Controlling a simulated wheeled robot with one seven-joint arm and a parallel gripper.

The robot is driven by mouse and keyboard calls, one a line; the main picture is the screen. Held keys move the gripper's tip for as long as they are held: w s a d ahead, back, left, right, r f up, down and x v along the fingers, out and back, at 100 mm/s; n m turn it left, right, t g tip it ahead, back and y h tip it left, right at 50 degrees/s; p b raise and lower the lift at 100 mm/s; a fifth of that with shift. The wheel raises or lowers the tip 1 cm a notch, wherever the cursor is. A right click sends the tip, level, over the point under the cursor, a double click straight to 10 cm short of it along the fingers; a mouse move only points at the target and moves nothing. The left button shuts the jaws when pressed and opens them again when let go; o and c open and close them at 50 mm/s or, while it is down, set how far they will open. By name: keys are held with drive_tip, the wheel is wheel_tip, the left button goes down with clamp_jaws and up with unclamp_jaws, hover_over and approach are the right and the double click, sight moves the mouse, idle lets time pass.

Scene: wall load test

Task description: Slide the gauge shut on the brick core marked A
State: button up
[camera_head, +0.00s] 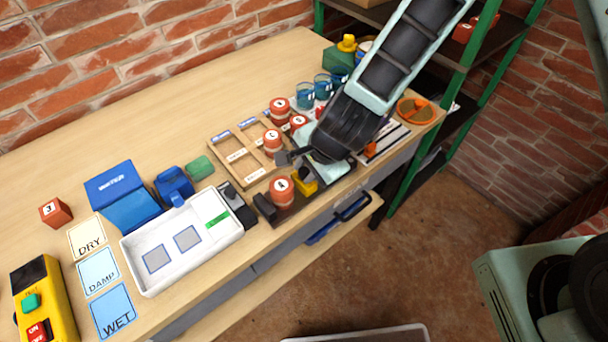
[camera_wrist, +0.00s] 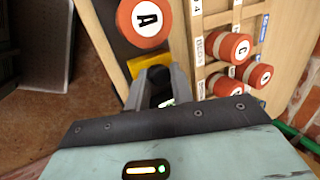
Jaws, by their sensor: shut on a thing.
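The brick core marked A (camera_head: 282,190) is a red cylinder with a white lettered top. It stands upright on the dark gauge near the table's front edge; it also shows at the top of the wrist view (camera_wrist: 143,22). The gauge has a black end block (camera_head: 264,207) on one side of the core and a yellow slider (camera_head: 306,181) on the other. In the wrist view the yellow slider (camera_wrist: 149,76) lies close to the core; I cannot tell whether they touch. My gripper (camera_wrist: 158,80) is shut on the slider, its fingers partly hiding it. My gripper also shows in the head view (camera_head: 298,164).
A wooden rack (camera_head: 222,155) with more lettered cores stands just behind the gauge. A white tray (camera_head: 140,275), blue WATER box (camera_head: 113,185) and DRY, DAMP and WET cards are left. Blue cups (camera_head: 305,95) stand behind my arm. Green shelving (camera_head: 440,110) is at right.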

sight(296, 195)
drive_tip(key=shift+a, duration=0.15)
drive_tip(key=shift+s+a, duration=0.75)
drive_tip(key=shift+a, duration=0.35)
drive_tip(key=o, duration=0.9)
drive_tip(key=shift+c, duration=0.2)
drive_tip(key=shift+s+f, duration=0.1)
drive_tip(key=shift+s, duration=0.05)
wheel_tip(296, 195, up, 7)
drive_tip(key=p, duration=0.7)
